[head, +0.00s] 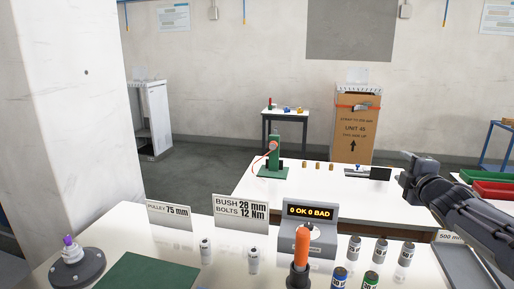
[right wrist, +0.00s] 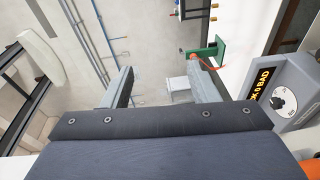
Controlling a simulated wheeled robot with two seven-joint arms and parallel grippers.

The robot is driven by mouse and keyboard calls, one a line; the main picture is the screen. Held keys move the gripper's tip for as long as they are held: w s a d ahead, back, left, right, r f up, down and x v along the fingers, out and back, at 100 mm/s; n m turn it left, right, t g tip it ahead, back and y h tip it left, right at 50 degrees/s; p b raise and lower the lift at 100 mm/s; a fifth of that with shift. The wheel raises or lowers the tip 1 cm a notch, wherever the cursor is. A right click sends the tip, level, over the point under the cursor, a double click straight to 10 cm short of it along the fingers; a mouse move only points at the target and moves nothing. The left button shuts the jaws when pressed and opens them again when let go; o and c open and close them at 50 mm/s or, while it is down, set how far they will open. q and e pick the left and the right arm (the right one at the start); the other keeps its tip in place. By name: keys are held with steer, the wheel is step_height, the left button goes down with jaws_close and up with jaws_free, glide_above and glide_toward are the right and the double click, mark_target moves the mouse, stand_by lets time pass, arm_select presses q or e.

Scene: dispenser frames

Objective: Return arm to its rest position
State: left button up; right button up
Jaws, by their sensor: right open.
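My right arm (head: 465,210) reaches in from the right edge of the head view. Its gripper (head: 405,168) is held up at the right of the white benches, apart from the things on them. In the right wrist view the two fingers of this gripper (right wrist: 162,85) stand wide apart with nothing between them. The wrist view looks past the fingers to the floor, with the bench edge at the right. My left arm and gripper do not show.
The near bench holds a display box (head: 308,228), an orange-handled tool (head: 301,250), several small bottles, sign cards (head: 240,209) and a green mat (head: 148,273). Behind, a second bench carries a green stand (head: 274,160). Red and green bins (head: 492,190) stand at the right.

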steer(key=s+a+f+m+g+y, duration=0.2)
steer(key=s+a+f+m+g, duration=0.2)
steer(key=s, duration=0.9)
steer(key=s+a+f+m+g+y, duration=0.1)
steer(key=s+a+f+m+g, duration=0.2)
steer(key=s+a+f+m, duration=0.5)
steer(key=s+a+f+m+g+y, duration=0.2)
steer(key=s+a+f, duration=0.7)
steer(key=s, duration=0.9)
steer(key=m+g, duration=0.2)
steer(key=m, duration=0.2)
steer(key=shift+a+f+g+y, duration=0.15)
steer(key=shift+a+g+y, duration=0.15)
steer(key=shift+a, duration=0.05)
